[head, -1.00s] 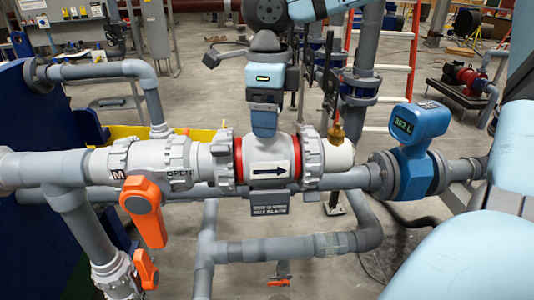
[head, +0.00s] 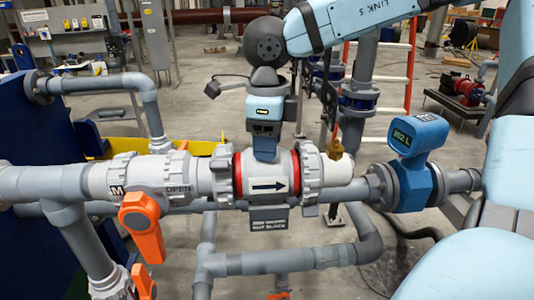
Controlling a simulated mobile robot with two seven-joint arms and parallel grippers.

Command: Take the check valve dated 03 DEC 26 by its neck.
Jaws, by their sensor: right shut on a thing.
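The check valve (head: 285,170) is a pale grey body with a black arrow plate and red rings, sitting in the horizontal pipe run between two ribbed union nuts. Its arrow points right. A dark tag (head: 268,217) hangs below it; I cannot read a date on it. My right gripper (head: 265,150) points straight down on the top of the valve, shut on its neck, which the blue fingers mostly hide. My left gripper is not in view.
An orange-handled valve (head: 140,215) marked OPEN stands left of the check valve. A brass fitting (head: 338,150) and a blue flow meter (head: 415,150) stand to the right. Grey pipes (head: 290,262) run below, and a red ladder (head: 410,65) stands behind.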

